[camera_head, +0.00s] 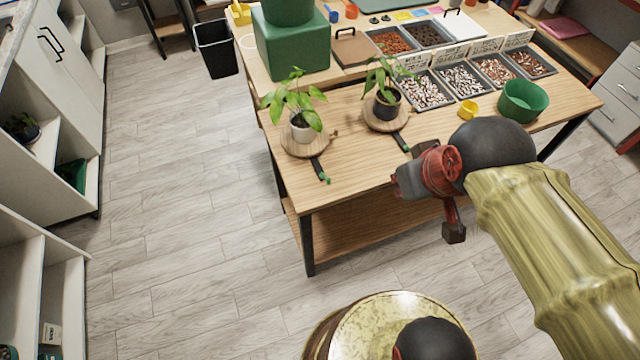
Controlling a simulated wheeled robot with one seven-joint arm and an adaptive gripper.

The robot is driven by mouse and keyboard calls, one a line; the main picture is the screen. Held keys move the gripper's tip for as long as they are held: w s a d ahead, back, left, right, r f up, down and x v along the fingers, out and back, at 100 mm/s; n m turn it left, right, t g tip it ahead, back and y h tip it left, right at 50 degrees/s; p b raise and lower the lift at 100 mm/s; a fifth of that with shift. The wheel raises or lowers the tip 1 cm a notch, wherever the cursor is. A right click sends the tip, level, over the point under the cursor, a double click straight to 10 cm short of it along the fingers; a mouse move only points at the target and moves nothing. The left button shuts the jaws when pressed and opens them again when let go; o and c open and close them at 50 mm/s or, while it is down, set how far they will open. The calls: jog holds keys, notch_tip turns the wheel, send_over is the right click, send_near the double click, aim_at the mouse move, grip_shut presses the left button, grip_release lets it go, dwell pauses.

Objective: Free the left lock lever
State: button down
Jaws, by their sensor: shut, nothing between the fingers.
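The left lock lever (319,168) is a dark bar with a green tip. A similar right lever (402,142) sticks out from the right wooden stand (376,123), which bears a plant in a black pot (386,106). My gripper (453,232) appears shut and empty, hanging below my red wrist in front of the table, to the right of both levers and apart from the left one. Its fingers are small and dark here.
The wooden table (350,185) has clear room in front of the left stand. A green box (290,45) stands behind the left plant. Trays of pebbles (460,80), a yellow cup (467,109) and a green pot (523,101) lie to the right. The floor left is open.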

aim_at(325, 177)
jog(key=w+a+f+n+g+p, duration=0.1)
jog(key=w+a+f+n, duration=0.5)
jog(key=n, duration=0.7)
jog(key=w+a+f+n+g+h+p, duration=0.1)
jog(key=w+a+f+n+g+p, duration=0.1)
jog(key=w+a+f+n, duration=0.4)
jog(key=a+f+n, duration=0.5)
jog(key=f+n, duration=0.1)
jog(key=n, duration=0.1)
jog(key=shift+w+a+n+h, duration=0.2)
jog(key=shift+w+n+h, duration=0.1)
jog(key=shift+w, duration=0.1)
jog(key=shift+f, duration=0.1)
jog(key=b+x, duration=0.4)
jog(key=x, duration=0.6)
jog(key=shift+d+f+b, duration=0.1)
jog(key=shift+f+b, duration=0.2)
jog(key=shift+w+d+r+b, duration=0.25)
jog(key=shift+w+d+b, duration=0.1)
jog(key=shift+w+d, duration=0.7)
jog(key=shift+w, duration=0.4)
jog(key=shift+w+d+r, duration=0.1)
